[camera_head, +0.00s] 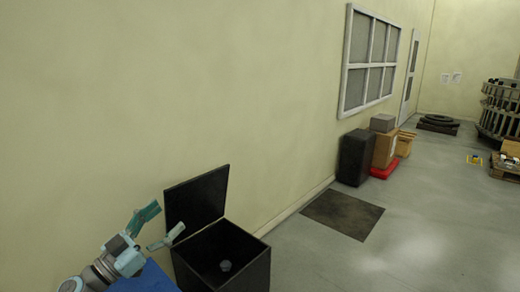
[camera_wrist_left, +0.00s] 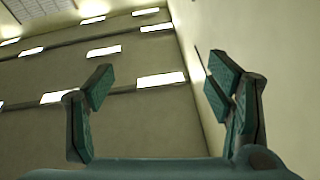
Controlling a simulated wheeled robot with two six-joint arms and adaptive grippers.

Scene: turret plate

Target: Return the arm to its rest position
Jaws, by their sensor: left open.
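My left gripper (camera_head: 160,228) is in the lower left of the head view, in front of the pale wall. Its two teal fingers are spread apart with nothing between them. The left gripper is above and to the left of an open black box (camera_head: 222,262). My right gripper is in neither view.
A dark mat (camera_head: 342,214) lies on the floor. A dark bin (camera_head: 356,157) and cardboard boxes (camera_head: 384,148) stand along the wall. Open floor (camera_head: 420,240) is at the right.

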